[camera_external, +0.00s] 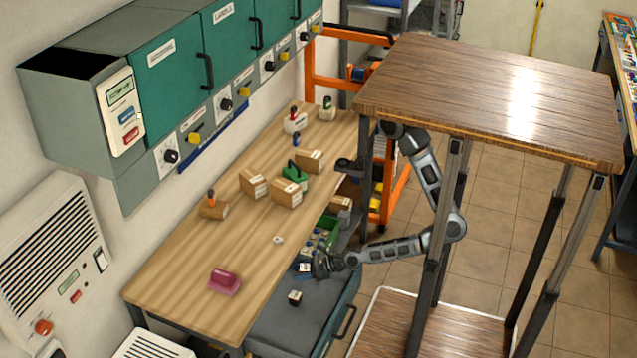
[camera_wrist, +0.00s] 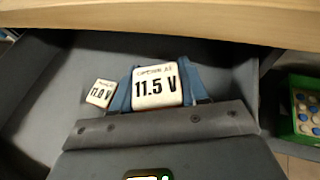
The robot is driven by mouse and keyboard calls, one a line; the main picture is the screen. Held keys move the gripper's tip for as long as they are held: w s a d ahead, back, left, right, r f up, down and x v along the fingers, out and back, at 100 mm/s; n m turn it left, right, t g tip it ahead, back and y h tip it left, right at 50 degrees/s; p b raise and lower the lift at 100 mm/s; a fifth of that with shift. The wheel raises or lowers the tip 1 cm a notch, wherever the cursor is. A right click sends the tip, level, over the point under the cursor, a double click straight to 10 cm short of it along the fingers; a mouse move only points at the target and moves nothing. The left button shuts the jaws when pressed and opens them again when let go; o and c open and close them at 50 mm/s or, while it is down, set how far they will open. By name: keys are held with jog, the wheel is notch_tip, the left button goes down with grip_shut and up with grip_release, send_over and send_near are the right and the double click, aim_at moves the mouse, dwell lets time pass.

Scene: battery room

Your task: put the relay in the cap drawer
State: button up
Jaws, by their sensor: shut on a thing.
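My gripper (camera_external: 312,266) is shut on a white-faced block marked 11.5 V (camera_wrist: 157,86). Its blue fingers show on both sides of the block in the wrist view. The gripper is over an open grey drawer (camera_external: 282,328), below the bench's front edge. A smaller-looking block marked 11.0 V (camera_wrist: 100,93) is in that drawer, left of the held block in the wrist view. A dark block with a white top (camera_external: 295,297) shows in the drawer in the external view. I cannot tell from the labels which block is the relay.
The wooden bench top (camera_external: 180,270) overhangs the drawer's back. It carries several cartons, a pink block (camera_external: 225,281) and a green object (camera_external: 294,175). A green bin of round parts (camera_wrist: 305,105) is beside the drawer. A tall wood-topped table (camera_external: 480,95) stands at right.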

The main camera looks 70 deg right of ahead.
jog(key=shift+f, duration=0.3)
jog(key=o, duration=1.1)
jog(key=shift+r, duration=0.5)
jog(key=v, duration=1.2)
jog(key=shift+a+r+b, duration=0.1)
jog(key=shift+r+b, duration=0.1)
jog(key=shift+b, duration=0.1)
